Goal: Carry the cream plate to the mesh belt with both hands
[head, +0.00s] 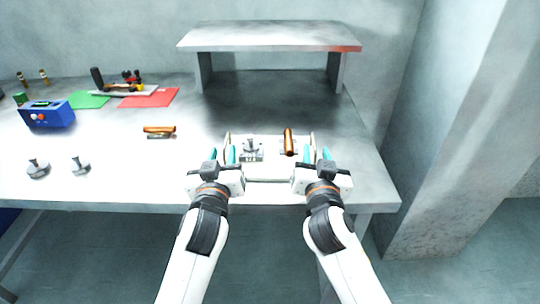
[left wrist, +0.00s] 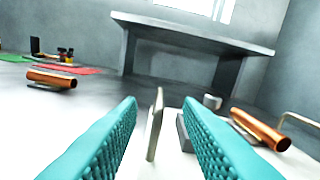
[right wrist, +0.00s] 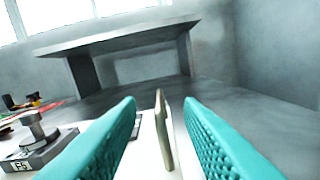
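The cream plate (head: 268,172) lies at the front edge of the table, with an upright handle at each end. A metal fixture (head: 251,151) and a copper tube on a small block (head: 289,142) are on it. My left gripper (head: 222,155) is open around the left handle (left wrist: 154,125), with gaps on both sides. My right gripper (head: 317,155) is open around the right handle (right wrist: 164,130), also with gaps. I cannot make out a mesh surface; a raised grey shelf (head: 265,37) stands behind the plate.
Another copper tube (head: 159,130) lies left of the plate. Two metal knobs (head: 38,168) (head: 80,165), a blue button box (head: 48,114), a green mat (head: 88,100) and a red mat (head: 150,98) are further left. The table between plate and shelf is clear.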

